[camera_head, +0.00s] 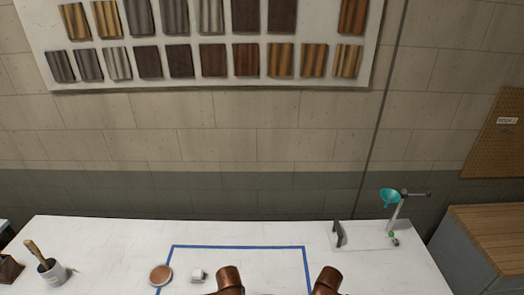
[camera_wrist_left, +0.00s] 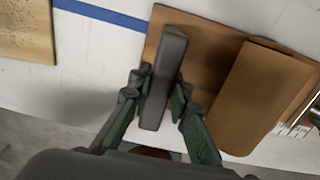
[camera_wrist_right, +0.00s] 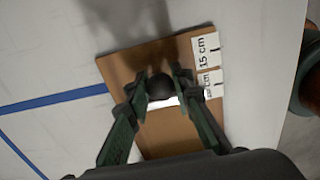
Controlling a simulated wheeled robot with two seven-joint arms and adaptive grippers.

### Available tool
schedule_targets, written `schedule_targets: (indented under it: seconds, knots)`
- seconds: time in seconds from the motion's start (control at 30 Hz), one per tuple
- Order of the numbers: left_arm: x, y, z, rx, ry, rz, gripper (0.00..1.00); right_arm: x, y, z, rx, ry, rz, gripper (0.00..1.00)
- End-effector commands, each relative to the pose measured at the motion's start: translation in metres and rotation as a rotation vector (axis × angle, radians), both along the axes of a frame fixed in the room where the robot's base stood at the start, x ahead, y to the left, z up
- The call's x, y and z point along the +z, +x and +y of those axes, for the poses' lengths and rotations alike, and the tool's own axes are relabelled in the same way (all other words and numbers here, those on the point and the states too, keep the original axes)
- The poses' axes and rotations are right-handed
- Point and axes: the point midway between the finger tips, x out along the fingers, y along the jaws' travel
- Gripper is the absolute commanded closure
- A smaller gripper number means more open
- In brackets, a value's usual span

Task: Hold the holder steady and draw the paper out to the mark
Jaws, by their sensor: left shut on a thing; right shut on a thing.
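The brown holder board (camera_wrist_left: 205,48) lies on the white table in the left wrist view. My left gripper (camera_wrist_left: 155,100) is shut on an upright dark grey bar (camera_wrist_left: 168,62) at the board's edge. A brown block or roll, perhaps the paper (camera_wrist_left: 250,100), lies beside the bar. In the right wrist view my right gripper (camera_wrist_right: 160,88) is shut on a dark round knob (camera_wrist_right: 160,87) above a brown surface (camera_wrist_right: 135,65). A white strip shows under the knob. White labels lie along the brown surface's side, one reading "15 cm" (camera_wrist_right: 207,50). The holder and both grippers are out of the head view.
Blue tape (camera_head: 240,247) outlines an area on the white table. A copper-coloured round dish (camera_head: 160,274), a small white object (camera_head: 198,275) and a brush pot (camera_head: 52,270) stand at the left. A stand with a teal funnel (camera_head: 389,197) is at the back right.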

Motion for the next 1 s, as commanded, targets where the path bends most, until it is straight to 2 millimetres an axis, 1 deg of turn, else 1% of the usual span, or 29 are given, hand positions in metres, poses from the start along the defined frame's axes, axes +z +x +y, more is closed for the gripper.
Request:
schedule_targets:
  seconds: [0.07,0.1,0.4,0.67,0.77,0.87,1.0]
  knots:
    - [-0.001,0.000,0.003,0.002,0.007,0.001,1.00,0.000,0.001,-0.003,-0.003,-0.007,0.000,1.00]
    - [-0.001,0.000,0.003,0.002,0.007,0.001,1.00,0.000,0.001,-0.003,-0.003,-0.007,0.000,0.78]
    - [-0.001,0.000,0.002,0.002,0.005,0.001,1.00,0.000,0.000,-0.001,-0.001,-0.003,0.000,0.58]
    - [-0.001,0.000,0.001,0.001,0.002,0.001,1.00,0.001,0.000,0.000,0.000,-0.001,0.000,0.58]
    - [-0.001,0.000,0.001,0.001,0.002,0.001,1.00,0.007,0.001,0.000,0.000,-0.001,-0.002,0.58]
    - [-0.001,0.000,0.001,0.000,0.001,0.001,1.00,0.021,0.002,-0.001,0.000,0.000,-0.004,0.58]
    - [0.000,0.000,0.000,0.000,0.001,0.001,1.00,0.050,0.002,-0.001,0.000,-0.001,-0.004,0.58]
